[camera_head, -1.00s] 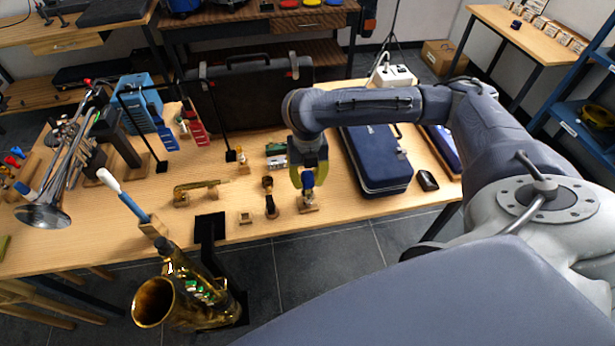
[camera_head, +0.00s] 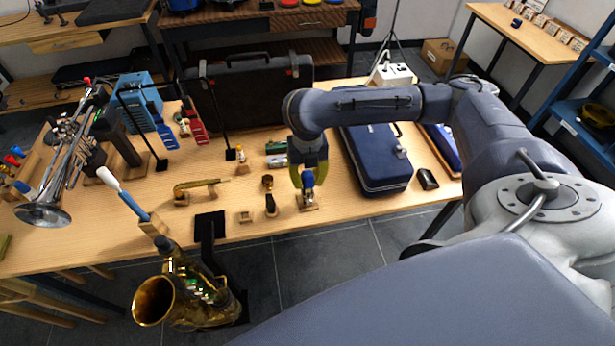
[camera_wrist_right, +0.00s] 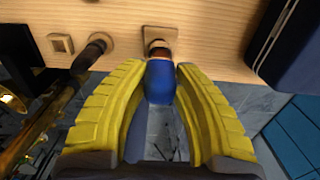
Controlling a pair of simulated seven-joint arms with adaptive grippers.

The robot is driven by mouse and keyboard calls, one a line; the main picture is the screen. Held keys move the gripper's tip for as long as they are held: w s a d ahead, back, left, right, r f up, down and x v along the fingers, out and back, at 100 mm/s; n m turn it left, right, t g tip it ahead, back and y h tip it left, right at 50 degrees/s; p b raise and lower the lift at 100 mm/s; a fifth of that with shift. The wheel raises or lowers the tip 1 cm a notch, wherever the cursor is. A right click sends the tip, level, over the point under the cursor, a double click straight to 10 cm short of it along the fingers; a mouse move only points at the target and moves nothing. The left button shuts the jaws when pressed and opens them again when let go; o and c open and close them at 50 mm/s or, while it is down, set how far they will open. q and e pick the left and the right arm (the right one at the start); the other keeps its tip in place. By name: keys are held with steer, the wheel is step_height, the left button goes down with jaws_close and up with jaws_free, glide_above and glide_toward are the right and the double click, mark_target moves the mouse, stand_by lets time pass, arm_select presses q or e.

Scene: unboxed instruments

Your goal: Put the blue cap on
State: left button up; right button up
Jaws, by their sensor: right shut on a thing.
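The blue cap (camera_head: 308,180) is between the fingers of my right gripper (camera_head: 308,178), which is shut on it near the table's front edge. In the right wrist view the blue cap (camera_wrist_right: 160,82) sits between the two yellow fingers (camera_wrist_right: 160,90). A brown piece (camera_wrist_right: 160,50) shows right at the cap's far end, with a small wooden block (camera_wrist_right: 158,33) behind it. In the head view this wooden block (camera_head: 309,206) is just below the fingers. I cannot tell how far the cap covers the piece. My left gripper is not in view.
A dark mouthpiece (camera_head: 271,204) on a stand and a small square wooden block (camera_head: 245,217) are left of the gripper. A blue case (camera_head: 375,165) lies close on the right. A saxophone (camera_head: 185,295) stands at the front left, a trumpet (camera_head: 62,165) at the far left.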

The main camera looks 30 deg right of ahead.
steer(key=shift+f, duration=1.75)
stand_by(0.9)
stand_by(0.4)
steer(key=o, duration=1)
steer(key=shift+c, duration=0.2)
steer(key=shift+c, duration=0.4)
steer(key=shift+r, duration=3)
